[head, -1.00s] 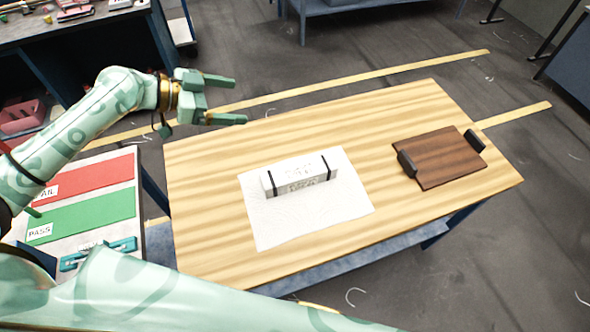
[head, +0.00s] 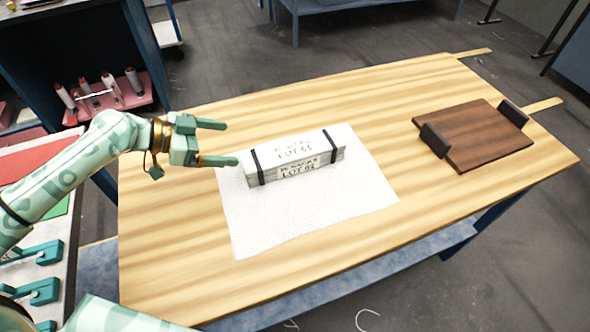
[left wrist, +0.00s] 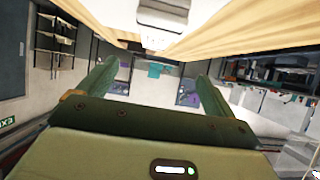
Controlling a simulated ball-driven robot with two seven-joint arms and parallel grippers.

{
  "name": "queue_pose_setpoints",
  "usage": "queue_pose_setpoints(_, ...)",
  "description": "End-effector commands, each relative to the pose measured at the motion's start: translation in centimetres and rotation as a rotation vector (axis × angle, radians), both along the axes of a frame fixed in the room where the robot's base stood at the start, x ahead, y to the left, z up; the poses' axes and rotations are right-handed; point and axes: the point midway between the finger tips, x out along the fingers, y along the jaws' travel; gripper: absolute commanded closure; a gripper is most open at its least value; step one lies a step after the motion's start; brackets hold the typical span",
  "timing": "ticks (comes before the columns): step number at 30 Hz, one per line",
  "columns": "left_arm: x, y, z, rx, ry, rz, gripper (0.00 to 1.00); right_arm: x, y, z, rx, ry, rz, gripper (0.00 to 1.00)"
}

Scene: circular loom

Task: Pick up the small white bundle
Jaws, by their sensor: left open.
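The small white bundle (head: 296,163) is a long white block with two black straps and dark "LOT" lettering. It lies on a white textured cloth (head: 265,225) on the wooden table. My left gripper (head: 230,142) is open and empty at the bundle's left end, its fingers pointing toward the bundle. The near fingertip shows close to that end; I cannot tell whether it touches. In the left wrist view, a white block at the top centre (left wrist: 163,14), which looks like the bundle's end, lies beyond the open fingers (left wrist: 155,75). My right gripper is out of view.
A dark brown board (head: 475,136) with two black handles lies at the table's right. Bare wooden tabletop (head: 365,100) surrounds the cloth. At left are a pink rack of spools (head: 105,98) and a side table with teal clamps (head: 35,252).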

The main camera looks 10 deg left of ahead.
Motion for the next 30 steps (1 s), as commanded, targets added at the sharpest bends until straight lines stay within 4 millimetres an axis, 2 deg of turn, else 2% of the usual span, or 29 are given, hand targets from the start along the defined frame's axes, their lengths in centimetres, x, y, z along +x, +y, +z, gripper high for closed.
queue_pose_setpoints(1,0.1,-0.1,-1.0,0.000,0.004,0.001,0.09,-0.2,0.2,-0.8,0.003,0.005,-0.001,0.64)
queue_pose_setpoints(5,0.9,-1.3,-1.6,-0.003,0.001,0.001,0.09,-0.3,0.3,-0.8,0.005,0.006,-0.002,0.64)
queue_pose_setpoints(15,4.7,-7.0,-5.2,-0.003,0.003,0.000,0.09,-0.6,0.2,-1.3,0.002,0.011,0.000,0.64)
queue_pose_setpoints(22,5.6,-8.6,-6.2,-0.001,0.003,-0.001,0.09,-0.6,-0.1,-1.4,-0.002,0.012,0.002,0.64)
queue_pose_setpoints(30,7.2,-12.0,-8.1,-0.002,0.004,0.000,0.09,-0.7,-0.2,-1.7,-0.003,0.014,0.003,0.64)
